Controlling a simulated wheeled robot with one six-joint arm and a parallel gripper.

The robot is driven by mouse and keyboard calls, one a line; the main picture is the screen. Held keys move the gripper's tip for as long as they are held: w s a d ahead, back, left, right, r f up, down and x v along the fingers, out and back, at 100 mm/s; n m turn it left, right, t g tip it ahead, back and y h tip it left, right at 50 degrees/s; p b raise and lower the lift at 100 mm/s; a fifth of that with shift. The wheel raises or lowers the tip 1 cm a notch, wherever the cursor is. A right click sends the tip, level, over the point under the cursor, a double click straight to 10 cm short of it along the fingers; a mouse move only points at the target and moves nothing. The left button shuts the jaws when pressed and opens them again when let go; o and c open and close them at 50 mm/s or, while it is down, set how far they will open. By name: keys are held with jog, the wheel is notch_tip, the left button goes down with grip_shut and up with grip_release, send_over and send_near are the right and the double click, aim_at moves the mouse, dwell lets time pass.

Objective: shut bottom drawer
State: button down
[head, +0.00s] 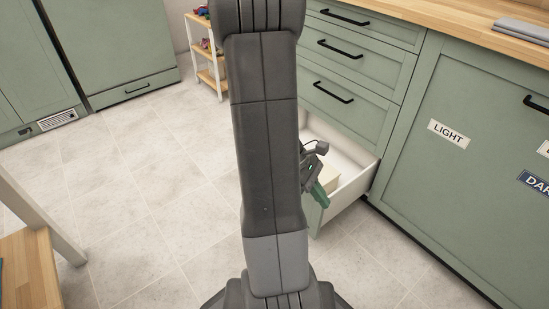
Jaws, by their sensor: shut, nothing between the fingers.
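The bottom drawer (349,188) stands open, pulled out from the green cabinet below three closed drawers. Its white right side wall and pale interior show; its front is mostly hidden behind my arm. My gripper (320,191) shows partly to the right of my arm, over or at the outer part of the open drawer. It is shut and holds nothing. Whether it touches the drawer cannot be told. A cream-coloured patch (331,176) shows beside the gripper within the drawer's outline; what it is cannot be told.
Cabinet doors with a LIGHT label (447,132) and a dark label stand right of the drawer. A wooden counter (455,27) with grey folded cloth (522,31) is above. A small shelf (208,66) stands behind, and a wooden table (27,262) at lower left. Tiled floor between is clear.

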jog(key=w+a+f+n+t+h+p, duration=0.25)
jog(key=w+a+n+h, duration=0.2)
jog(key=w+n, duration=0.3)
jog(key=w+a+f+n+t+h+p, duration=0.1)
jog(key=w+a+f+n+t+h, duration=0.3)
jog(key=w+n, duration=0.35)
jog(key=w+a+f+n+t+y+p, duration=0.2)
jog(key=w+a+f+n+t, duration=0.2)
jog(key=a+f+n+t, duration=0.8)
jog(key=w+d+f+n+g+b, duration=0.1)
jog(key=w+d+n+g+b, duration=0.1)
jog(key=w+d, duration=0.5)
jog(key=shift+w+d+f+n+b, duration=0.2)
jog(key=shift+w+n+b, duration=0.4)
jog(key=shift+w, duration=0.5)
jog(key=shift+g, duration=0.25)
